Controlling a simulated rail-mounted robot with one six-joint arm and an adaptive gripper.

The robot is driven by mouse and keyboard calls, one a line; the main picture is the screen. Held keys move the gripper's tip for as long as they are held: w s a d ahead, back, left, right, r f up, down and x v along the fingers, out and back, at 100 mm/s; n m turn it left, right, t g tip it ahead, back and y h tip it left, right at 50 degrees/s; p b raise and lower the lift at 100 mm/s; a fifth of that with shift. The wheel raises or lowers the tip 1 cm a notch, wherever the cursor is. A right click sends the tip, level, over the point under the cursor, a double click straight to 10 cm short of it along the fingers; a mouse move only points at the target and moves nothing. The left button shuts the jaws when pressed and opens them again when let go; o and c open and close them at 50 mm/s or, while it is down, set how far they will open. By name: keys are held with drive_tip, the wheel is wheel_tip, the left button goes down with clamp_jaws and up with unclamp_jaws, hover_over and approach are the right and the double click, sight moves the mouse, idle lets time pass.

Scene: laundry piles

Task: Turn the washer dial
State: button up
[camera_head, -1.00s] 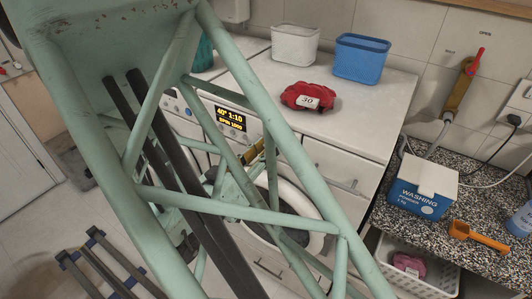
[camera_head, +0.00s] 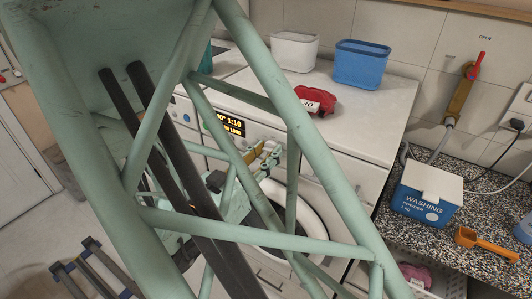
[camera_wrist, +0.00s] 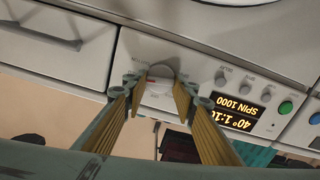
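The white washer (camera_head: 345,140) has a front panel with a lit display (camera_head: 229,124), which also shows in the wrist view (camera_wrist: 240,115). The round pale dial (camera_wrist: 160,71) is on the panel, between my fingertips in the wrist view. My gripper (camera_wrist: 162,80) is open, with one yellow-padded finger on each side of the dial. I cannot tell whether the fingers touch it. In the head view, my gripper (camera_head: 264,158) is at the panel right of the display, partly behind my arm's frame, and the dial is hidden.
A washing powder box (camera_head: 426,194) and an orange scoop (camera_head: 486,244) are on the speckled counter at right. Small knobs and a green button (camera_wrist: 285,107) sit near the display.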

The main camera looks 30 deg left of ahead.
drive_tip(key=o, duration=0.5)
drive_tip(key=shift+s, duration=0.2)
drive_tip(key=shift+s+d, duration=0.1)
drive_tip(key=shift+s, duration=5.7)
